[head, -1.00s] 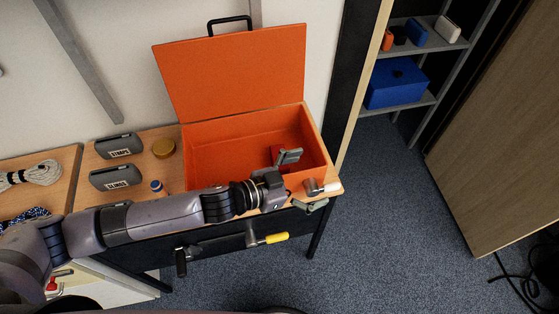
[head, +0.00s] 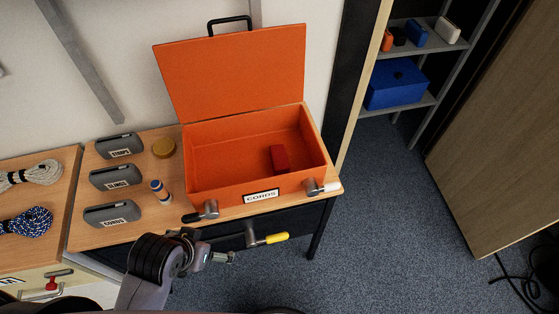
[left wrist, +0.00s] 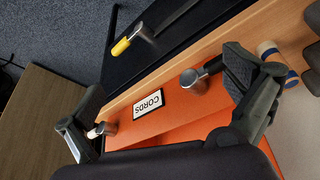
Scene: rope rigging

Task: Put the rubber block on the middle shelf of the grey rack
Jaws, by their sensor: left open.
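A small red block (head: 280,158), which looks like the rubber block, lies on the floor of the open orange box (head: 230,191), towards its right side. The grey rack (head: 434,97) stands at the upper right in the head view. One shelf carries several small items and the shelf below carries a blue box; I cannot tell which is the middle one. My left gripper (head: 212,246) is open and empty in front of the bench, below the box's front left corner. Its spread fingers show in the left wrist view (left wrist: 168,105), with the box's CORDS label between them. My right gripper is not in view.
The box lid (head: 235,72) stands open against the wall. A yellow-ended handle (head: 268,239) sticks out in front. Carpet towards the rack is clear.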

